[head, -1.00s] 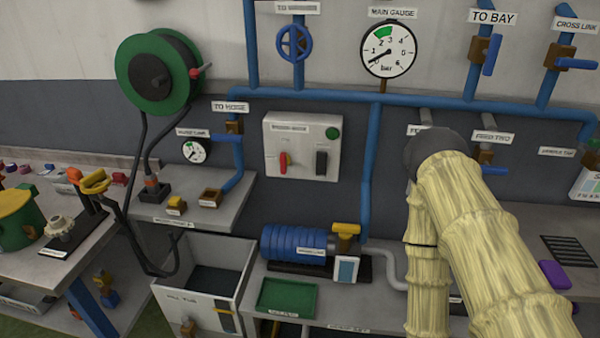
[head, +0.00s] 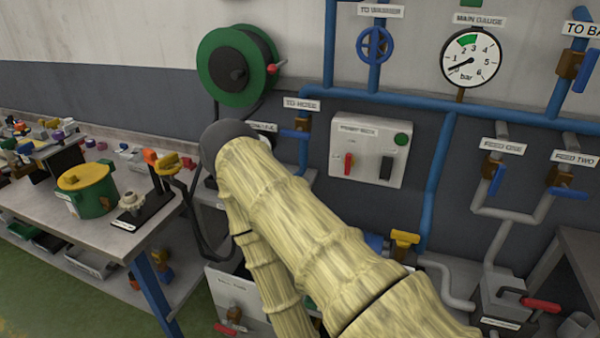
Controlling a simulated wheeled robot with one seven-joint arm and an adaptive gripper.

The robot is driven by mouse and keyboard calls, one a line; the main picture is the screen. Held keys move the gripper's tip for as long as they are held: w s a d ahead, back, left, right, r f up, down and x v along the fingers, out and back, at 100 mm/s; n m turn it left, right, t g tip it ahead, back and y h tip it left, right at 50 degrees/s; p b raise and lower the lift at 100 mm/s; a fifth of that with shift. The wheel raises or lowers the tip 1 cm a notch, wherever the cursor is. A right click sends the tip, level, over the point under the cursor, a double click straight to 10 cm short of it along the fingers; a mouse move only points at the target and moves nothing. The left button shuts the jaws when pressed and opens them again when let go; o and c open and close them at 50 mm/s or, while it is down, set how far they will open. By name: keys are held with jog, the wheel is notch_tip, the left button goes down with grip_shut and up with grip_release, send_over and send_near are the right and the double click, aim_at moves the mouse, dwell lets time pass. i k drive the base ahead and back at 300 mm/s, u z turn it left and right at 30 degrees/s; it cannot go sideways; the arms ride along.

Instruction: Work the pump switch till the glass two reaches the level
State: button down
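A grey switch box (head: 340,178) hangs on the wall right of centre in the head view; its label is too blurred to read. It carries a red switch (head: 349,164), a dark switch (head: 386,168) and a green round button or lamp (head: 401,139). I cannot tell whether one of these is the pump switch. No glass with a level mark can be made out. My sleeved arm crosses the lower middle, its dark-capped bend in front of the bench left of the box. My gripper is not in view.
Above are the main gauge (head: 471,58), needle near 1, and blue pipes (head: 420,106). Feed one (head: 496,180) and feed two (head: 568,193) levers are at right. A bench (head: 110,235) with a green pot (head: 88,192) stands left. My arm hides much of the middle bench.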

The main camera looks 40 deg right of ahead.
aim_at(388, 163)
jog(key=u, duration=1.15)
jog(key=i, duration=2.2)
jog(key=z, duration=3.1)
jog(key=i, duration=0.5)
jog(key=z, duration=0.1)
